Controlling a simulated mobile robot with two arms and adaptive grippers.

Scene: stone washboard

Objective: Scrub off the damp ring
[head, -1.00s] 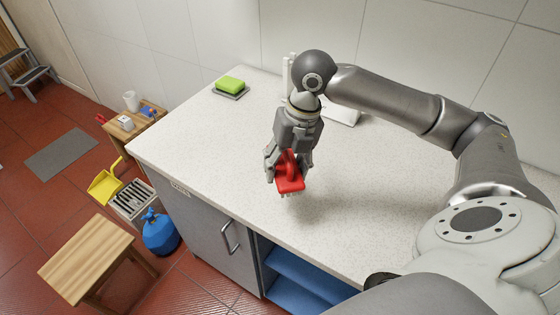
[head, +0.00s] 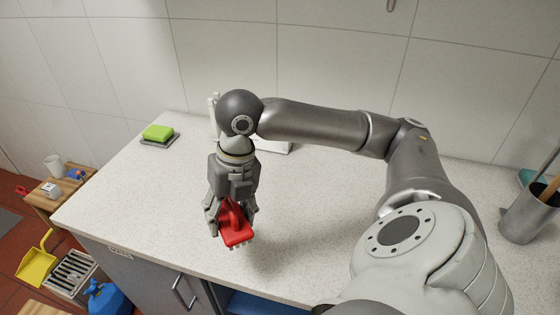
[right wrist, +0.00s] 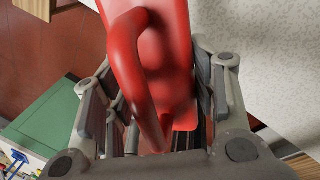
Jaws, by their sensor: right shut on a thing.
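My right gripper (head: 231,212) is shut on a red scrubbing brush (head: 236,236) with pale bristles pointing down. It holds the brush over the front part of the speckled white counter (head: 330,230); I cannot tell whether the bristles touch the surface. In the right wrist view the fingers lie on both sides of the brush's red handle (right wrist: 130,60). No damp ring can be made out on the visible counter; the arm and brush hide part of it. My left gripper is not in view.
A green sponge (head: 158,132) lies on a grey dish at the back left of the counter. A metal holder (head: 528,215) with utensils stands at the right. A white object behind my wrist is partly hidden. The counter's left and middle are clear.

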